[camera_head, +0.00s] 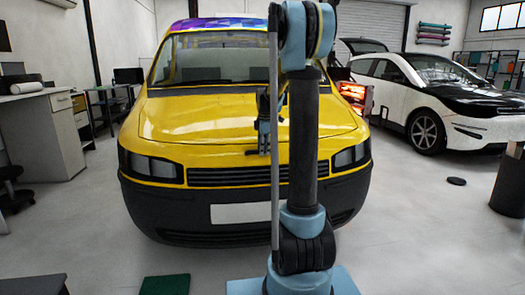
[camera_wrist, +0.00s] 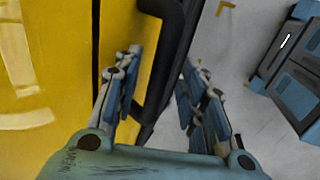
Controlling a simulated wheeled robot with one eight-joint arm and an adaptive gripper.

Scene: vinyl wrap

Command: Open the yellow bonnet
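The yellow bonnet (camera_head: 210,120) is down on the front of a yellow van facing me in the head view. Its yellow surface (camera_wrist: 45,70) fills the left of the wrist view. A black bar-like handle (camera_wrist: 176,45) runs along the bonnet's edge side in the wrist view. My gripper (camera_wrist: 160,64) has its two fingers apart, one on each side of the handle, with a visible gap on the right. I cannot tell whether the left finger touches it. In the head view my gripper (camera_head: 264,148) hangs at the bonnet's front edge, partly beside my arm.
A white and black car (camera_head: 440,100) stands at the right. A grey desk (camera_head: 40,135) is at the left. A dark cylinder (camera_head: 508,185) stands at the right edge. A blue and dark box (camera_wrist: 290,75) lies right in the wrist view. Grey floor around the van is mostly clear.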

